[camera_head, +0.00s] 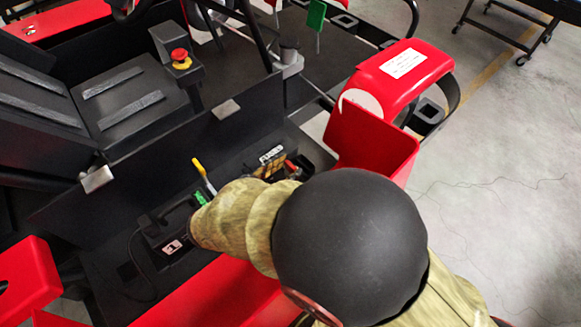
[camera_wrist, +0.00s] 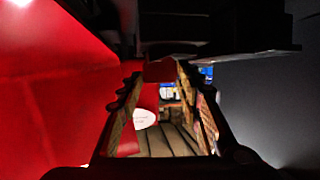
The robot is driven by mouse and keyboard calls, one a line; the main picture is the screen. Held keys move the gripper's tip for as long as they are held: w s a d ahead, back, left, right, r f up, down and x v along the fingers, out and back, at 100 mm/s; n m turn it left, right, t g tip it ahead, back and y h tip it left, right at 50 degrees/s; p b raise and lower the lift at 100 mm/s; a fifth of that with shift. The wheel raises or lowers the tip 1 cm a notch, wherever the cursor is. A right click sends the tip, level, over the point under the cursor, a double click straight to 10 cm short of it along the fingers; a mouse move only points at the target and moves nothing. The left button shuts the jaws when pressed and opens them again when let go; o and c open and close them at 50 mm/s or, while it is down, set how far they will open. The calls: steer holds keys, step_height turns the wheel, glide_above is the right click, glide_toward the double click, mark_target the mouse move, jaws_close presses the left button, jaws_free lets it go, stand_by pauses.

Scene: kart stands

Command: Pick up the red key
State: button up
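A small red piece (camera_head: 290,167), which looks like the red key, shows beside the box labelled FUSES (camera_head: 271,156) on the kart's dark side deck. Its lower part is partly hidden. My khaki arm with its black round joint reaches over the deck from the lower right. My gripper cannot be made out clearly in the head view. In the wrist view my gripper (camera_wrist: 158,75) has its two brown-padded fingers apart, with no object clearly held between them. I cannot pick out the red key in the wrist view.
A red stop button (camera_head: 181,60) sits by the black seat (camera_head: 130,100). A red fender (camera_head: 405,75) and upright red panel (camera_head: 370,145) stand to the right. Bare floor (camera_head: 500,200) lies beyond them.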

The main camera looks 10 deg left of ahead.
steer(key=shift+c, duration=1.2)
